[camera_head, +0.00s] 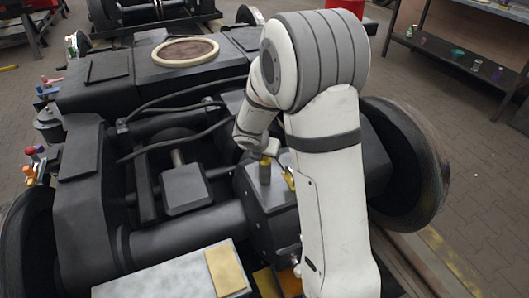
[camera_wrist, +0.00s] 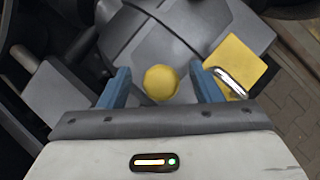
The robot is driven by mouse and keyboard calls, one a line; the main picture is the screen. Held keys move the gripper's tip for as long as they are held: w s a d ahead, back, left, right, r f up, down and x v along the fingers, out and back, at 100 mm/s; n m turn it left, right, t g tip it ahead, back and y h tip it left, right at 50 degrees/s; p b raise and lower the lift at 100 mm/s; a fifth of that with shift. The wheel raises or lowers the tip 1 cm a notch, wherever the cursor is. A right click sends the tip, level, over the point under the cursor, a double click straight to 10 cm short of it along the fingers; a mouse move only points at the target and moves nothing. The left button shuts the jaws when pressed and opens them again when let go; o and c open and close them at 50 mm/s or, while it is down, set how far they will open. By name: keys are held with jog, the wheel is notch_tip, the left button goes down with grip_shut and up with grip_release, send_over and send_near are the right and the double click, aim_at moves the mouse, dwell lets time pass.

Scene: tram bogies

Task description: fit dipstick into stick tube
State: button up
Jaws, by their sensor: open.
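My gripper (camera_wrist: 162,72) is open, with its two blue fingers spread on either side of a round yellow knob (camera_wrist: 161,82). A gap shows between the knob and each finger, and nothing is held. In the head view the yellow top (camera_head: 265,160) sits on a short dark upright post (camera_head: 265,174) on the dark gearbox housing (camera_head: 262,200). I cannot tell whether this is the dipstick's head in the stick tube or a cap on the tube. The dipstick's rod is not visible. My fingers are not clearly seen in the head view.
A yellow plate (camera_wrist: 236,62) with a shiny metal handle lies right of the knob. Dark hoses (camera_head: 180,105) and a bogie wheel (camera_head: 405,165) are nearby. A grey board (camera_head: 165,278) with a yellow pad (camera_head: 225,271) lies in front. A shelf bench (camera_head: 455,55) stands back right.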

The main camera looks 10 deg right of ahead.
jog(key=p+v, duration=0.3)
jog(key=v, duration=0.4)
jog(key=shift+s+r, duration=0.2)
jog(key=shift+r, duration=0.1)
jog(key=shift+a, duration=0.1)
jog(key=s+d+r+m+g+p, duration=0.1)
jog(key=s+d+r+m+p, duration=0.1)
jog(key=s+r+m+p, duration=0.5)
jog(key=s+d+r+m+g+p, duration=0.1)
jog(key=s+d+r+m+p, duration=0.15)
jog(key=s+r+m, duration=0.45)
jog(key=s+a+r+m+y+p, duration=0.2)
jog(key=s+r+m+p, duration=0.4)
jog(key=s+r+m, duration=0.5)
jog(key=r+m+y, duration=0.1)
jog(key=m, duration=0.3)
jog(key=shift+a+r+g+y, duration=0.15)
jog(key=shift+r+g+y, duration=0.15)
jog(key=shift+g, duration=0.1)
